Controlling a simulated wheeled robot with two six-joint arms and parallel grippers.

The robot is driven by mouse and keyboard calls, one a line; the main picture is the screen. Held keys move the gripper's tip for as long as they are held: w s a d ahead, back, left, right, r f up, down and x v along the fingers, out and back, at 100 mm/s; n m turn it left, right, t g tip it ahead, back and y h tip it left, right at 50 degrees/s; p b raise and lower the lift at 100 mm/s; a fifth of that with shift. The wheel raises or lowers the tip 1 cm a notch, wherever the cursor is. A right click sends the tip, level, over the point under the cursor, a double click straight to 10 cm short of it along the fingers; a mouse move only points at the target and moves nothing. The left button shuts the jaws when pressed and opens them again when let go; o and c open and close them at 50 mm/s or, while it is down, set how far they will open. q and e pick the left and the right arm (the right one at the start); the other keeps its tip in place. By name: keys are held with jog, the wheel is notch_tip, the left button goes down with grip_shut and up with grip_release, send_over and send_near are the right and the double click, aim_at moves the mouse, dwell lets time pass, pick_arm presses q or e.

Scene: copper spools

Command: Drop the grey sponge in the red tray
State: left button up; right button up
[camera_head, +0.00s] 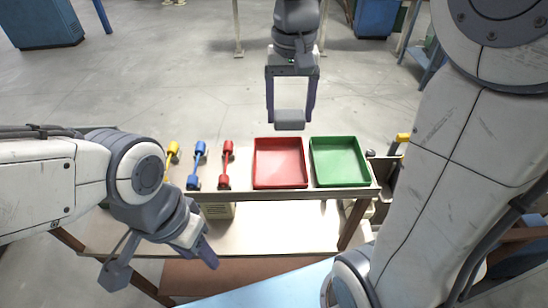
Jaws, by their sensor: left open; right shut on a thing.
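The grey sponge (290,117) is between the fingers of my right gripper (290,112), which is shut on it. It hangs in the air near the far edge of the red tray (280,185), and the floor shows behind it. The red tray looks empty and lies on the table, left of a green tray. My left gripper (164,264) is open and empty, low at the left, in front of the table's near edge.
The green tray (341,183) is empty and stands close beside the red one. A lower shelf (285,228) shows beneath.

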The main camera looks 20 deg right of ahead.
notch_tip(320, 180, down, 6)
jog(key=b, duration=0.4)
jog(key=shift+r, duration=0.25)
jog(key=o, duration=1.2)
jog(key=shift+o, duration=0.2)
notch_tip(320, 180, up, 10)
jog(key=shift+r+b, duration=0.25)
jog(key=shift+b, duration=0.5)
